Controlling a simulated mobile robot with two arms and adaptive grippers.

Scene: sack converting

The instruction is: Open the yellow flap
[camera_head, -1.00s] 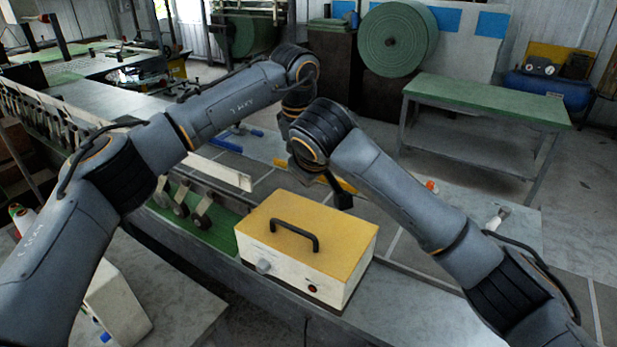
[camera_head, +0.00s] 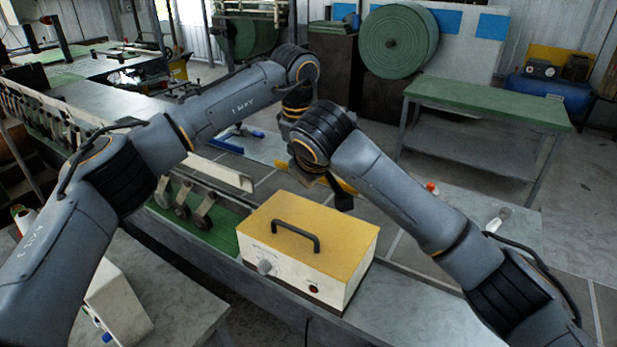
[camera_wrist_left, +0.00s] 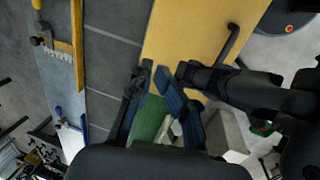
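The yellow flap (camera_head: 345,235) is the flat top of a white box (camera_head: 328,288) and lies level, closed. A black handle (camera_head: 295,232) stands on it. In the left wrist view the yellow surface (camera_wrist_left: 185,35) and handle (camera_wrist_left: 228,42) show at the top. My left gripper (camera_wrist_left: 160,100) has its fingers apart with nothing clearly held; in the head view it is hidden behind the arms. A dark gripper part (camera_head: 341,196) hangs just behind the box, clear of the handle. My right gripper is mostly hidden; its fingers cannot be made out clearly.
A green strip with metal rollers (camera_head: 203,212) lies left of the box. A yellow bar (camera_wrist_left: 77,45) is beyond it. A green-topped table (camera_head: 485,100) stands at the back right.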

